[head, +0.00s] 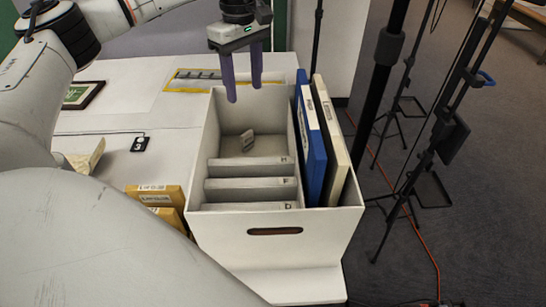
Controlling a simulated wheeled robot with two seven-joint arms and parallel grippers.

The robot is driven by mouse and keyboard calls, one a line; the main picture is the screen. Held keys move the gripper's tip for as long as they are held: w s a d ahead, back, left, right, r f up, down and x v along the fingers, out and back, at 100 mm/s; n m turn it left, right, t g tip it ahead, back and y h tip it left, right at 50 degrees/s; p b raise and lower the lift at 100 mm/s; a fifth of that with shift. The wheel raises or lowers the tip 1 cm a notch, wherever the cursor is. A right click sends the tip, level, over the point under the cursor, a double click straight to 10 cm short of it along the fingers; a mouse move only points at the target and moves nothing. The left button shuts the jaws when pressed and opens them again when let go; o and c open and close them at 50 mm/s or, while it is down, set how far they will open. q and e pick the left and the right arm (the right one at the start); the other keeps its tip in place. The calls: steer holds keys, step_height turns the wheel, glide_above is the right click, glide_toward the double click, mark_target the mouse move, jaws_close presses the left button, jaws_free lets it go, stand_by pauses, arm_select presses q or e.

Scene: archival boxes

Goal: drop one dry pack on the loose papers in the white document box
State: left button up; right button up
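The white document box (275,253) stands open at the table's front edge. Inside are several upright grey folders or dividers with small letter labels (252,167). In the space behind them is a small pale grey ribbed piece (247,139), tilted; it may be a dry pack, and I cannot tell whether it rests or falls. Loose papers are not clearly seen; the box floor is partly hidden by the folders. My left gripper (243,93) hangs above the box's back rim, its two purple fingers apart and nothing between them. My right gripper is out of view.
A blue binder (312,151) and a cream one (333,140) stand along the box's right side, rising above its rim. Tan labelled boxes (158,194), a pale piece (86,157) and a framed picture (84,95) lie left. Stands (404,180) and an orange cable are on the right.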

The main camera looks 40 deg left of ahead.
arm_select(q)
steer(key=shift+r, duration=0.1)
step_height(320, 180, up, 10)
stand_by(0.6)
stand_by(0.4)
